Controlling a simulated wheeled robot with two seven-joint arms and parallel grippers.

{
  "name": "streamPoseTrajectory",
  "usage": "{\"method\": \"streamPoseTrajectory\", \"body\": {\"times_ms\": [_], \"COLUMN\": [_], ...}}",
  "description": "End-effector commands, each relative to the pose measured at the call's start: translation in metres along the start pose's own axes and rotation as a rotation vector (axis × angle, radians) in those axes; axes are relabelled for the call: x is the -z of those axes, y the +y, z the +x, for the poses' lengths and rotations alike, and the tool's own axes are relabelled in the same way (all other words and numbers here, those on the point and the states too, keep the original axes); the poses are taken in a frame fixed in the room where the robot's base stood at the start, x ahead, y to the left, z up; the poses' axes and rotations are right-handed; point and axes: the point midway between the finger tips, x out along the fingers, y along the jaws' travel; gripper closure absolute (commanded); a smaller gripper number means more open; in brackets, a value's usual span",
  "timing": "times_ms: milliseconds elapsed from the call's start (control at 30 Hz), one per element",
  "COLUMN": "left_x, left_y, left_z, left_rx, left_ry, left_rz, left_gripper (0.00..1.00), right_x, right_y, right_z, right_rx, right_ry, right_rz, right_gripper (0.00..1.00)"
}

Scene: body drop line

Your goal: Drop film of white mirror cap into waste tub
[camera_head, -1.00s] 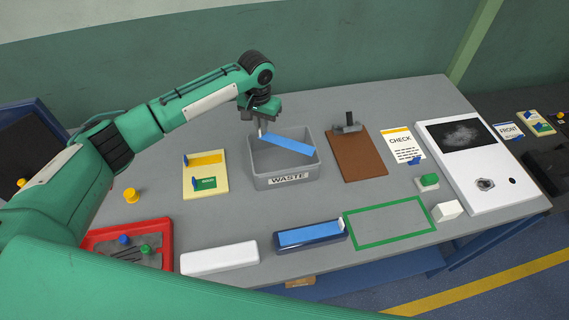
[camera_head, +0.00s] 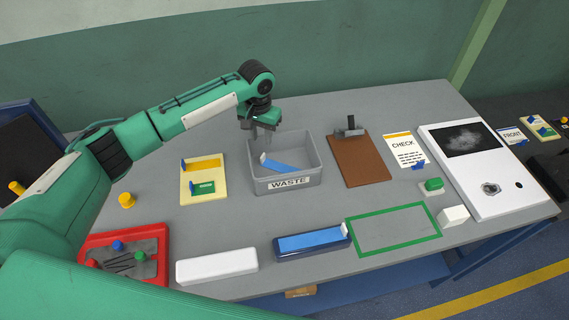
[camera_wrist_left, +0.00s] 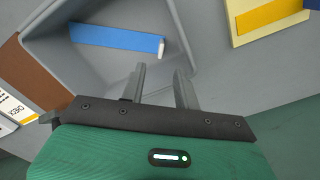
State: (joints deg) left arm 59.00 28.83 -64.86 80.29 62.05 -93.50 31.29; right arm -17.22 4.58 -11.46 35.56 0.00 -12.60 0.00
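The grey waste tub (camera_head: 287,183), labelled WASTE, stands at the middle back of the table. A blue film strip with a white tab (camera_head: 285,166) lies inside it, and it also shows in the left wrist view (camera_wrist_left: 115,38). My left gripper (camera_head: 262,138) is above the tub's back left part, fingers apart and empty; the left wrist view shows the gap between the fingers (camera_wrist_left: 160,85). A white cap (camera_head: 217,265) lies at the front of the table without a blue film. A dark blue cap (camera_head: 290,252) beside it carries a blue film with a white tab. My right gripper is not in view.
A cream card with yellow and green parts (camera_head: 204,178) lies left of the tub. A clipboard (camera_head: 360,165) and CHECK card (camera_head: 405,147) lie right. A red tray (camera_head: 165,240) holds small parts. The green-outlined area (camera_head: 394,229) is empty.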

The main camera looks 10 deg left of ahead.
Motion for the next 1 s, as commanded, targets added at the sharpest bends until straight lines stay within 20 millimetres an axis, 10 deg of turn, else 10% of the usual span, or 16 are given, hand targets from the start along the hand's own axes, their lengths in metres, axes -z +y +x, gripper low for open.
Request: {"method": "streamPoseTrajectory", "body": {"times_ms": [1000], "left_x": [0.0], "left_y": [0.0], "left_z": [-0.138], "left_rx": [0.0], "left_ry": [0.0], "left_rz": [0.0], "left_gripper": [0.69], "right_x": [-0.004], "right_y": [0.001], "right_z": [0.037], "right_rx": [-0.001], "right_ry": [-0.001], "right_rz": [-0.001], "right_gripper": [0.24]}}
